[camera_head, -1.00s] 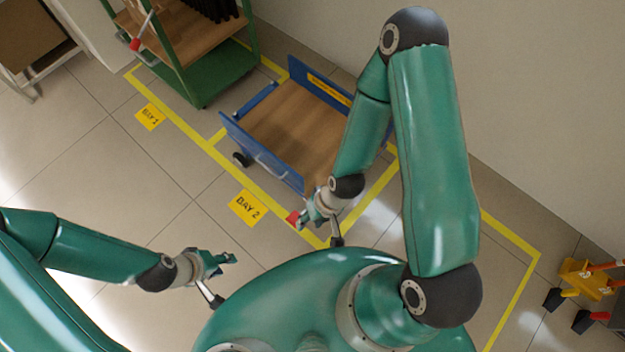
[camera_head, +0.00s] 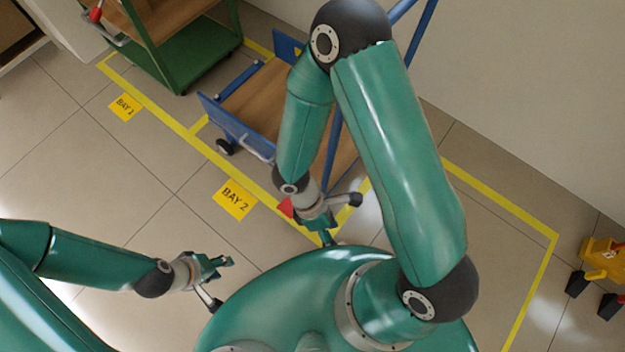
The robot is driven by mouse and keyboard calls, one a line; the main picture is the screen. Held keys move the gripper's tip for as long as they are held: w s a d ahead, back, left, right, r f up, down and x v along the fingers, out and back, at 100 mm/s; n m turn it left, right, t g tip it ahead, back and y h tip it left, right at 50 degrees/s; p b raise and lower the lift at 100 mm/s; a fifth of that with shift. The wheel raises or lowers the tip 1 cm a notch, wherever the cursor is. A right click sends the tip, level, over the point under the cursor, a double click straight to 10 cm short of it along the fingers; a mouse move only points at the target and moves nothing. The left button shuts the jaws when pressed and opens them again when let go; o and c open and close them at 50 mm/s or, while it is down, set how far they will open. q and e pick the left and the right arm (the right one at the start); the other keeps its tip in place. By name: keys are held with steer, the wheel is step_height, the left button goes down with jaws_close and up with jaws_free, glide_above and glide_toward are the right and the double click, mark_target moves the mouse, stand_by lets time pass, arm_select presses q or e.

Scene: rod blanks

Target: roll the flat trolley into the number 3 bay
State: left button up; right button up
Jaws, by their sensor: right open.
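The flat trolley has a wooden deck (camera_head: 262,97) and a blue frame, and stands inside the bay marked by the BAY 2 label (camera_head: 234,199). Its blue push bar (camera_head: 425,30) rises partly hidden behind my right arm. My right gripper (camera_head: 318,222) is open at the trolley's near corner, beside a small red grip (camera_head: 286,208); I cannot tell whether they touch. My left gripper (camera_head: 216,268) hangs over the floor at lower left, apart from the trolley; its finger gap is unclear. A yellow-outlined bay (camera_head: 492,215) to the right is empty where visible; its label is not visible.
A green shelf cart (camera_head: 185,65) stands in the bay to the left, close to the trolley. A yellow object with black feet (camera_head: 603,255) stands at the far right, outside the outline. A wall (camera_head: 540,90) runs behind the bays. Floor left of my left arm is clear.

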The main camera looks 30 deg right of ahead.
steer(key=w+d+f+n+t+h+b, duration=0.3)
steer(key=w+d+f+n+h+b, duration=0.15)
steer(key=w+h+b, duration=0.2)
steer(key=n+t+h+b, duration=0.3)
steer(key=n+t+b, duration=0.2)
steer(key=t, duration=0.2)
glide_toward(329, 155)
steer(key=x, duration=0.3)
steer(key=b+x, duration=0.2)
steer(key=x, duration=0.5)
steer(key=shift+w+d+f, duration=0.1)
steer(key=shift+w+d, duration=0.05)
steer(key=shift+d, duration=0.05)
steer(key=shift+w+d+f, duration=0.1)
steer(key=shift+w+d, duration=0.05)
steer(key=shift+d, duration=0.25)
jaws_close()
arm_select(q)
step_height(329, 155, down, 17)
